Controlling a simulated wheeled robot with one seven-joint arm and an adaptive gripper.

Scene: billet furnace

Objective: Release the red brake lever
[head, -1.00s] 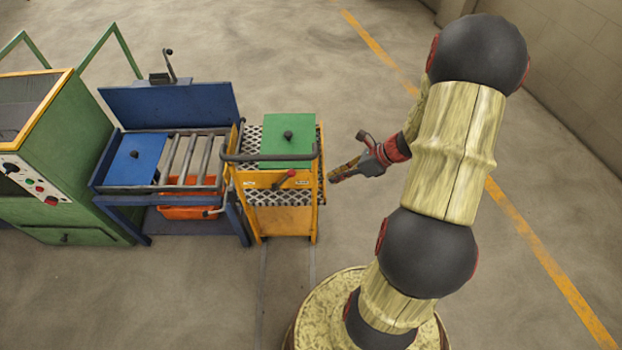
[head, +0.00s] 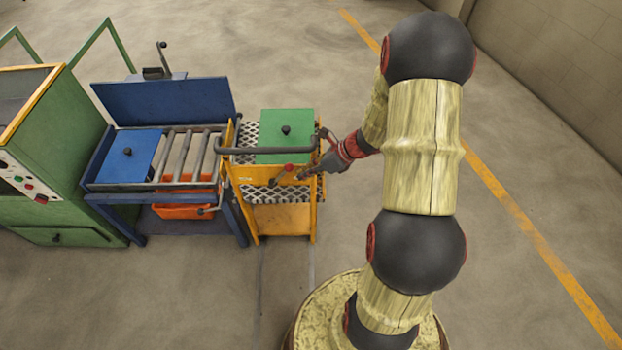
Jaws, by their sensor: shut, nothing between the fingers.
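The red brake lever (head: 289,169) is on the front panel of the yellow cart (head: 255,173), below the dark push handle. Only its red end shows clearly; the rest is small and hard to make out. My gripper (head: 301,174) is shut and empty. Its fingertips are just right of the lever's red end, in front of the cart's right side. I cannot tell whether they touch the lever. The fingers cover part of the panel to the right of the lever.
A green box with a black knob (head: 285,135) sits on the cart's mesh top. A blue roller table (head: 165,190) with an orange bin (head: 185,211) below stands left of the cart. A green machine (head: 70,160) is farther left. The floor in front is clear.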

